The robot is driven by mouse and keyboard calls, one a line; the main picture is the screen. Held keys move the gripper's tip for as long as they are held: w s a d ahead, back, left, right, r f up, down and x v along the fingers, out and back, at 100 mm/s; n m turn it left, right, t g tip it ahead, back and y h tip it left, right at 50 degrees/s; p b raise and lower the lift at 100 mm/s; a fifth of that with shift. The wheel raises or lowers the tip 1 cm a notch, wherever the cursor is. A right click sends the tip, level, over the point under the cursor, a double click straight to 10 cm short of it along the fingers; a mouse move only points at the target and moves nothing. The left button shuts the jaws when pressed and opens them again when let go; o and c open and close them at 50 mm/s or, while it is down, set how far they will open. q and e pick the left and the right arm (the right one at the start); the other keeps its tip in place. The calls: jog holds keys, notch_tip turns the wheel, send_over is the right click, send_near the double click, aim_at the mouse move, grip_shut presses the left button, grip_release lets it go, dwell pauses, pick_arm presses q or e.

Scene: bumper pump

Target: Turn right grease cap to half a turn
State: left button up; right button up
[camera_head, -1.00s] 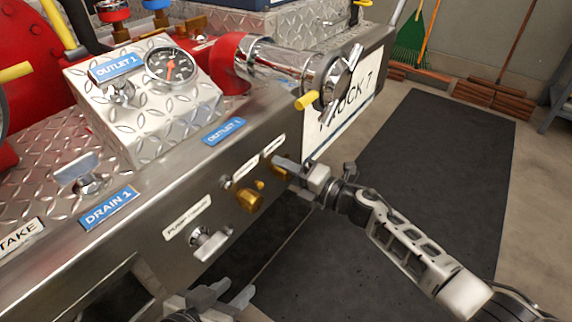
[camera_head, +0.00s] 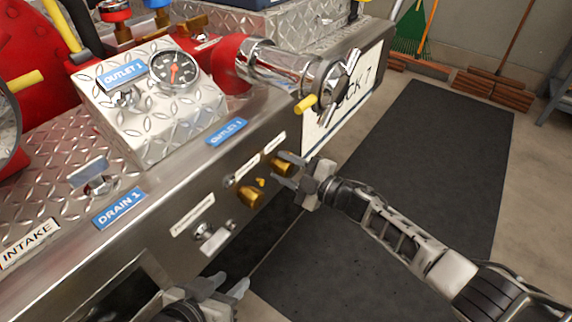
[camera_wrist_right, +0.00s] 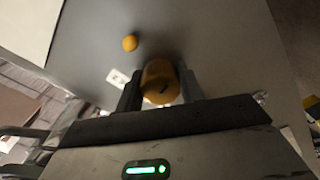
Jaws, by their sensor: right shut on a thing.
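The right grease cap (camera_head: 281,168) is a brass-coloured knob on the steel front panel, under a white label. In the right wrist view the cap (camera_wrist_right: 160,80) sits between my two fingers, with a small dark mark on its face. My right gripper (camera_head: 287,171) is shut on this cap from the front. The left grease cap (camera_head: 248,195) is a similar brass knob to its left, with nothing touching it. My left gripper (camera_head: 228,284) is low at the bottom of the head view, its fingers apart and empty, away from both caps.
A small yellow fitting (camera_head: 261,182) sits between the caps; it also shows in the right wrist view (camera_wrist_right: 130,43). A chrome outlet pipe (camera_head: 285,68) with a yellow-tipped handle juts out above. A silver T-handle (camera_head: 212,238) is lower left. The dark floor mat (camera_head: 430,150) is clear.

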jog(key=shift+f+m, duration=0.1)
jog(key=shift+m, duration=0.7)
jog(key=o, duration=1)
